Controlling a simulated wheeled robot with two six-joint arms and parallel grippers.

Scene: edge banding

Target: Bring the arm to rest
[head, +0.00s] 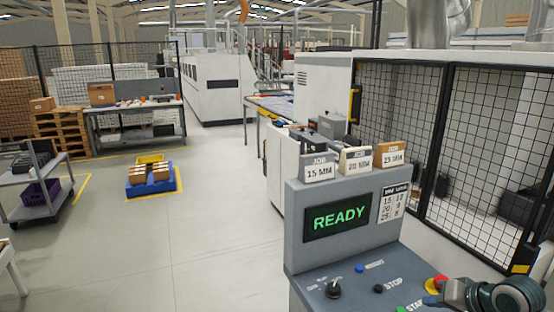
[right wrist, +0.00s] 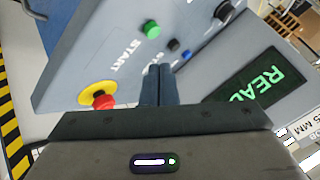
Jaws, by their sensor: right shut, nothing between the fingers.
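My right gripper (right wrist: 158,85) is shut and empty in the right wrist view, its two fingers together in front of the control panel face. In the head view my right gripper (head: 438,293) shows at the bottom right, beside the red emergency stop (head: 437,282). The emergency stop shows in the right wrist view as a red knob on a yellow base (right wrist: 97,95). The green start button (right wrist: 152,30) lies beyond the fingers. The screen (head: 337,217) reads READY in green. I cannot tell whether the fingers touch the panel. My left gripper is not in view.
The control panel (head: 300,250) carries a black knob (head: 333,289), a blue button (head: 360,268) and a black stop button (head: 378,288). Job cards (head: 319,168) stand on top. A fenced machine (head: 440,140) is at the right. Open floor (head: 220,230) lies to the left.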

